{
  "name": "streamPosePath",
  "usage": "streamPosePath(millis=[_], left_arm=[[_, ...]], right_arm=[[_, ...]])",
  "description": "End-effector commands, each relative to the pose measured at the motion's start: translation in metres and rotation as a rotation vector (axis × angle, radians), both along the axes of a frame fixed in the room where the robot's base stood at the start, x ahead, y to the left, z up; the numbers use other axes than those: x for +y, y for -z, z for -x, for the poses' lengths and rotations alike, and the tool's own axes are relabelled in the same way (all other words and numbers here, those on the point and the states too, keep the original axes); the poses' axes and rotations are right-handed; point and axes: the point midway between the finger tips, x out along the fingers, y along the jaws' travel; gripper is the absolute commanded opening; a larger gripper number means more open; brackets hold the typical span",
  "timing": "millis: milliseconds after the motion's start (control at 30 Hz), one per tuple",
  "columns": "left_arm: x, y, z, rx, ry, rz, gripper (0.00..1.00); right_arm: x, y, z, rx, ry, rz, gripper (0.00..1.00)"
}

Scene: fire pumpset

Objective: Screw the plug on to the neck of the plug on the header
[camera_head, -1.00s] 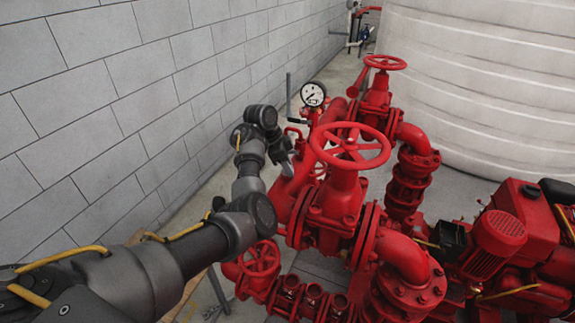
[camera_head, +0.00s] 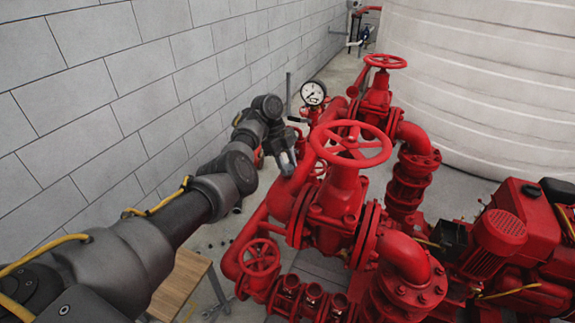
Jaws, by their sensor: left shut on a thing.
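The header is the thick red pipe (camera_head: 255,222) running up from the lower middle of the head view toward the gauge. My left arm reaches in from the left, and my left gripper (camera_head: 287,163) points down beside the header's upper left side. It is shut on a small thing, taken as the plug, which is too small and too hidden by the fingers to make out. The neck on the header cannot be made out either. Whether the gripper touches the header cannot be told. My right gripper is out of view.
A pressure gauge (camera_head: 313,93) stands just beyond the gripper. A large red handwheel (camera_head: 350,144) rises to its right, and a smaller handwheel (camera_head: 259,257) sits below. A grey block wall (camera_head: 120,100) runs along the left. A wooden table (camera_head: 182,285) stands at lower left.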

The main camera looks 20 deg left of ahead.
Motion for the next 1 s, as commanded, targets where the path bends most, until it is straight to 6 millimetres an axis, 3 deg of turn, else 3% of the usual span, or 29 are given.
streamPosePath(millis=[367, 600, 633, 800, 1000], left_arm=[[0.001, 0.000, -0.001, -0.003, 0.030, 0.000, 0.00], [0.001, 0.004, -0.001, -0.004, 0.166, -0.001, 0.00], [0.001, 0.000, -0.001, -0.004, 0.162, -0.001, 0.39], [0.001, 0.000, -0.001, -0.003, 0.158, 0.000, 0.61], [0.000, 0.000, 0.000, -0.002, 0.158, 0.000, 0.61]], right_arm=[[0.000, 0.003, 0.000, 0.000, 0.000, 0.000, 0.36], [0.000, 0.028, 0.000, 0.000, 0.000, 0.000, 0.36], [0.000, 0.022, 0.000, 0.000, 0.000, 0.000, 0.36], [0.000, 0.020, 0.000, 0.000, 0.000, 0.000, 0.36], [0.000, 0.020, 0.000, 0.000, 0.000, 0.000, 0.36]])
